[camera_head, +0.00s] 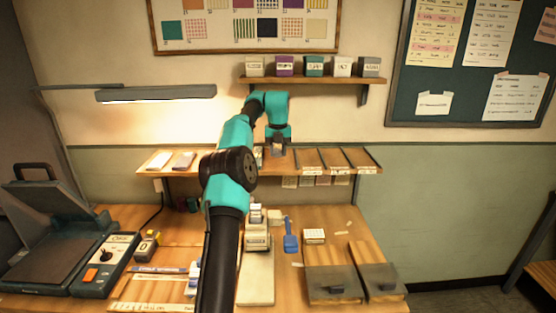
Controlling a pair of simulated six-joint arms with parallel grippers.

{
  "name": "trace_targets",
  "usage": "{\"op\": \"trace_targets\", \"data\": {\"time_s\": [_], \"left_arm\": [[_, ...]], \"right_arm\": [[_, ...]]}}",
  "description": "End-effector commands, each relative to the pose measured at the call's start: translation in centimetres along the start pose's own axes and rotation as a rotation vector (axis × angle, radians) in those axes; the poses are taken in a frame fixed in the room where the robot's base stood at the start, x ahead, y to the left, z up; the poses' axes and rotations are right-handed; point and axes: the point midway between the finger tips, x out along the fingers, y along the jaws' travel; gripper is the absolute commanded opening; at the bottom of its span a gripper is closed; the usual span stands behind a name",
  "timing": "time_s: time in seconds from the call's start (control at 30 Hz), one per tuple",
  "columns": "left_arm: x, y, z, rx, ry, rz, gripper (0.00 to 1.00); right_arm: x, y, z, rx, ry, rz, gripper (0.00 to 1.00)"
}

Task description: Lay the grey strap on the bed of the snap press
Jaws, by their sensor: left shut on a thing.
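My left gripper (278,149) is at the slotted shelf on the back wall, pointing away from me. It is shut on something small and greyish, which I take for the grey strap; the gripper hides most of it. A cream and grey device (257,238) stands mid-table with a long pale bed (256,284) in front of it; this looks like the snap press. My left arm covers part of its left side. The bare part of the bed shows nothing lying on it. My right gripper is not in view.
The slotted shelf (314,172) has pale pieces at its left end. A large open clamshell machine (50,245) fills the table's left. A blue tool (290,236), a small white box (314,236) and two grey-topped boards (333,288) are on the right. A lamp (155,94) hangs upper left.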

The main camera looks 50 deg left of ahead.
Motion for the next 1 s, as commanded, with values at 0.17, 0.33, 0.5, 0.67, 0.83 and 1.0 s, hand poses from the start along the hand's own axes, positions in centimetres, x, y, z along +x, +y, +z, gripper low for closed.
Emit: {"op": "trace_targets", "data": {"time_s": [0.17, 0.33, 0.5, 0.67, 0.83, 1.0], "left_arm": [[0.6, 0.0, 0.2, 0.0, 0.001, 0.001, 0.13], [1.9, 0.0, 0.1, 0.0, 0.002, 0.002, 0.13], [3.3, 0.0, 0.1, 0.001, 0.002, 0.003, 0.13], [3.5, 0.0, 0.1, 0.0, -0.001, 0.002, 0.13], [3.6, 0.0, 0.1, 0.0, 0.0, 0.002, 0.13], [3.8, 0.0, 0.1, 0.0, 0.0, 0.002, 0.41]], "right_arm": [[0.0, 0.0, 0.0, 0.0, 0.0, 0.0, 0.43], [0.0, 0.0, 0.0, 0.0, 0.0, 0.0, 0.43], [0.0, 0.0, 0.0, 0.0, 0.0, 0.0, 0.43], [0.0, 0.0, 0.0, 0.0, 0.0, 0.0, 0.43], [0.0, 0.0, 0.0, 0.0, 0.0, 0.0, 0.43], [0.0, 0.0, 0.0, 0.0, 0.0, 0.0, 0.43]]}}
